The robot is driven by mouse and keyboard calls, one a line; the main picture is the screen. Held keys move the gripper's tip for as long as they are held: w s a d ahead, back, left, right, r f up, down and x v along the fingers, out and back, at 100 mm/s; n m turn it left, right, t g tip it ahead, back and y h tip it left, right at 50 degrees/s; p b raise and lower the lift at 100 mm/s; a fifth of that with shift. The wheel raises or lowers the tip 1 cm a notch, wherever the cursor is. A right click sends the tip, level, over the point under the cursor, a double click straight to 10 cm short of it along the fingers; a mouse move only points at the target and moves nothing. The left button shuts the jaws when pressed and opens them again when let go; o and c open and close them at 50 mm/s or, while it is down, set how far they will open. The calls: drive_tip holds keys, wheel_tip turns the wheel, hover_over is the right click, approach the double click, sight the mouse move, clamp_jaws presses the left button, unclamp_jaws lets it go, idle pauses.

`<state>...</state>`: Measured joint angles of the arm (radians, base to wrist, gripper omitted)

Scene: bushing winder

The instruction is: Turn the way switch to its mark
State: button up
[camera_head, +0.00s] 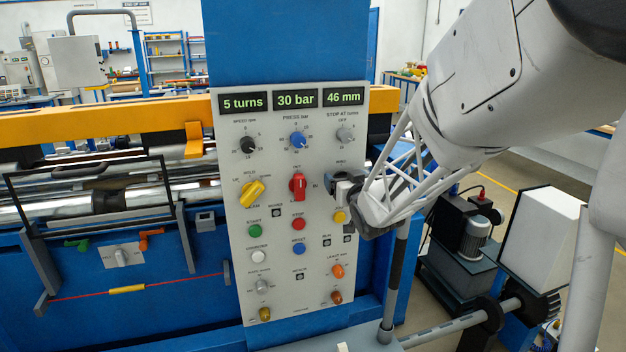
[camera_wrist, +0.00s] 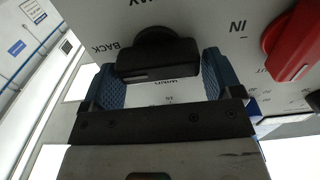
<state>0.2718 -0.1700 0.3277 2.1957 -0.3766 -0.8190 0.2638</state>
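The gaps look small, and I cannot tell whether either finger touches. In the head view my gripper (camera_head: 348,190) is at the panel's right side and hides most of the switch.
A red switch (camera_head: 298,186) sits just left of my gripper, also close in the wrist view (camera_wrist: 292,42). A yellow switch (camera_head: 252,192) is farther left. A yellow button (camera_head: 339,217) is just below my gripper. Knobs and displays are above.

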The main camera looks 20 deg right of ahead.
drive_tip(key=c, duration=0.6)
drive_tip(key=shift+n, duration=0.4)
drive_tip(key=n, duration=0.6)
drive_tip(key=shift+a+f, duration=0.1)
drive_tip(key=shift+a, duration=0.25)
drive_tip(key=n, duration=0.5)
drive_tip(key=shift+a+f+n, duration=0.15)
drive_tip(key=shift+f+n, duration=0.05)
drive_tip(key=shift+n, duration=0.1)
drive_tip(key=n, duration=0.5)
drive_tip(key=shift+f+n, duration=0.3)
